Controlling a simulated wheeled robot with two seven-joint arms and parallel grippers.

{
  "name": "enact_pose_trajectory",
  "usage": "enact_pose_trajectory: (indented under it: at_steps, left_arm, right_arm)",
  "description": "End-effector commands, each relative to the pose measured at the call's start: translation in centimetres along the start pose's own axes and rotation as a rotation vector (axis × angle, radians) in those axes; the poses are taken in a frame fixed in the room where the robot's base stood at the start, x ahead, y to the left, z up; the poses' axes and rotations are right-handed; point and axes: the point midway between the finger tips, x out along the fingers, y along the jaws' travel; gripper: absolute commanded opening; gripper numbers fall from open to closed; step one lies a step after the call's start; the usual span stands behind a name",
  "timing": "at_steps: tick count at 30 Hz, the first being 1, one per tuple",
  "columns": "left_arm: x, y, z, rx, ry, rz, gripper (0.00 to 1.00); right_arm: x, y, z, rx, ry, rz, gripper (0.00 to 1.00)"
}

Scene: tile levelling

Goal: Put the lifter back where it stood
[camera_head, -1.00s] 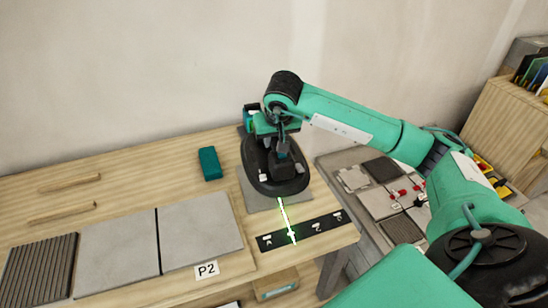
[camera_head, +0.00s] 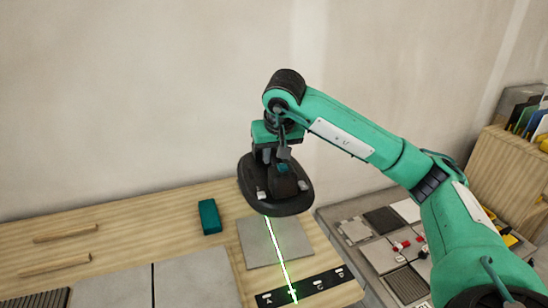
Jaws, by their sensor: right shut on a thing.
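The lifter (camera_head: 290,205), a black oval pad with a raised handle part and small light tabs, hangs tilted in my right gripper (camera_head: 283,158). My right gripper is shut on its handle from above; the fingers are partly hidden. The lifter is above the back of a grey square tile (camera_head: 278,245) on the bench, with no tile hanging from it. The lifter hides the tile's back edge. My left gripper is out of view.
A teal block (camera_head: 209,217) lies on the wooden bench (camera_head: 130,225), left of the tile. A black strip marked with letters (camera_head: 305,288) lies in front, crossed by a bright green-white line. A grey side table (camera_head: 350,255) with tiles and red pieces stands right. The wall is close behind.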

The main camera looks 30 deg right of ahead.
Motion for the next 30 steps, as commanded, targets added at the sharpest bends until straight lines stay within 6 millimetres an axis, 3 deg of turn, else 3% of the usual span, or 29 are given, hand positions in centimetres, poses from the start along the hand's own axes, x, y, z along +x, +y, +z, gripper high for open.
enact_pose_trajectory:
  at_steps: [24,30]
  left_arm:
    - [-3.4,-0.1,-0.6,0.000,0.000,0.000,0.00]
    - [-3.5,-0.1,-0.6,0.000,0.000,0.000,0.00]
  right_arm:
    - [-4.4,0.0,-1.9,0.002,0.004,-0.001,0.00]
    - [-4.5,0.0,-1.9,0.002,0.003,-0.001,0.00]
